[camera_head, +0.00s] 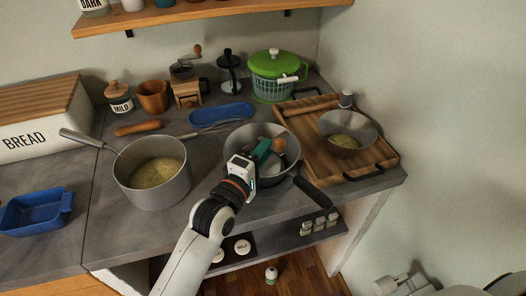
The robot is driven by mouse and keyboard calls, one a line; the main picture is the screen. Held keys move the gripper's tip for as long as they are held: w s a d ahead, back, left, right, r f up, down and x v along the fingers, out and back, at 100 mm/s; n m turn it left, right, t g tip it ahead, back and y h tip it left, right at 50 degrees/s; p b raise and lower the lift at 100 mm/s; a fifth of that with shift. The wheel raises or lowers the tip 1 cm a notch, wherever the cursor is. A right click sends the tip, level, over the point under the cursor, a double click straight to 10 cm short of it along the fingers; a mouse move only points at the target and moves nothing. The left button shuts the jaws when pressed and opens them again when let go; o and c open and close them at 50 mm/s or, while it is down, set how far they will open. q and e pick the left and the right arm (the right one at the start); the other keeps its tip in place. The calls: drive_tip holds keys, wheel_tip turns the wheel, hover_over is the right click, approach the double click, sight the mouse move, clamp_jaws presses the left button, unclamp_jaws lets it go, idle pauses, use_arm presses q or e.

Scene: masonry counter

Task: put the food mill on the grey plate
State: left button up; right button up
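The food mill (289,157) is a metal bowl with a wooden crank knob (279,145) inside and a long black handle (313,194) pointing to the lower right. It is near the front of the counter. A grey plate (276,189) seems to show as a dark rim under its front edge; the bowl hides most of it, and I cannot tell whether they touch. My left gripper (264,149), with teal fingers, reaches over the bowl's near side, close to the knob. Its fingertips are too small to tell whether they grip.
A metal pot (154,195) with food stands left of the mill. A wooden tray (378,152) with a metal bowl (345,143) is to the right. Behind are a blue dish (221,113), a coffee grinder (187,95) and a green salad spinner (274,64). Front counter has some room.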

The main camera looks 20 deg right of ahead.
use_arm(q)
drive_tip(key=shift+r, duration=0.1)
drive_tip(key=b+v, duration=0.1)
drive_tip(key=v, duration=1.1)
drive_tip(key=shift+r, duration=0.35)
